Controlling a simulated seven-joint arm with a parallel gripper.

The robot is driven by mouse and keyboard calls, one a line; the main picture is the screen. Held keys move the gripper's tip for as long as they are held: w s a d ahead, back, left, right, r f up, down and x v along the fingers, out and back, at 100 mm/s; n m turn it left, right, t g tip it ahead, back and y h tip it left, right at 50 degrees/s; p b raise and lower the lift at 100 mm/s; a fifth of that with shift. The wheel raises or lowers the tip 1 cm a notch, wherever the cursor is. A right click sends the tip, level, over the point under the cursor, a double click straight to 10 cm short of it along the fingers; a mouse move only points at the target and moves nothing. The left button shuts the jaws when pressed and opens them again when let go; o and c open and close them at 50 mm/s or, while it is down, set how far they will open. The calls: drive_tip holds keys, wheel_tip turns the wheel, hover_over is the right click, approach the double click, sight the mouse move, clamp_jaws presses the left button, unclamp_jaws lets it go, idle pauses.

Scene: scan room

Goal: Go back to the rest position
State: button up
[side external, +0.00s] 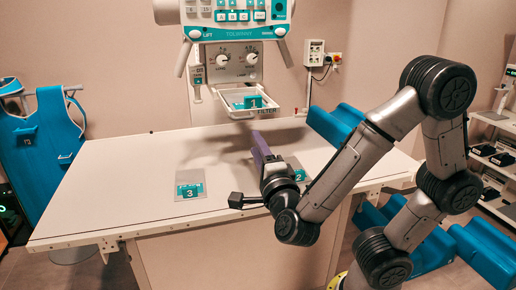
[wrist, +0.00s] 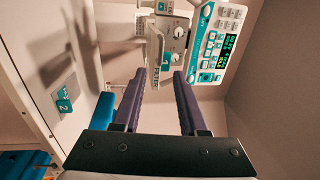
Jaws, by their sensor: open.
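My gripper (side external: 259,143) is raised above the right half of the white table (side external: 110,185), its purple fingers pointing up toward the filter tray (side external: 240,113). In the wrist view the two fingers of my gripper (wrist: 157,76) are apart with nothing between them. The arm bends in from the right side of the picture.
A plate marked 1 (side external: 253,102) lies in the filter tray under the overhead machine (side external: 237,35). A plate marked 3 (side external: 190,185) lies on the table; one marked 2 (side external: 298,174) is partly hidden behind my gripper. The table's left part is clear.

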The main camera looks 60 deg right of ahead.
idle(0.3)
drive_tip(key=w+d+r+n+t+y, duration=0.2)
drive_tip(key=w+r+n+t+y, duration=0.15)
drive_tip(key=r+y, duration=0.45)
drive_tip(key=s+a+f+n+g+y, duration=0.6)
drive_tip(key=a+n, duration=0.3)
drive_tip(key=n, duration=0.9)
drive_tip(key=s+d+f+n+g, duration=0.1)
drive_tip(key=s+f+n+g, duration=0.4)
drive_tip(key=s+f, duration=0.4)
drive_tip(key=shift+s+d+g, duration=0.3)
drive_tip(key=shift+s+g, duration=0.25)
drive_tip(key=shift+s, duration=0.35)
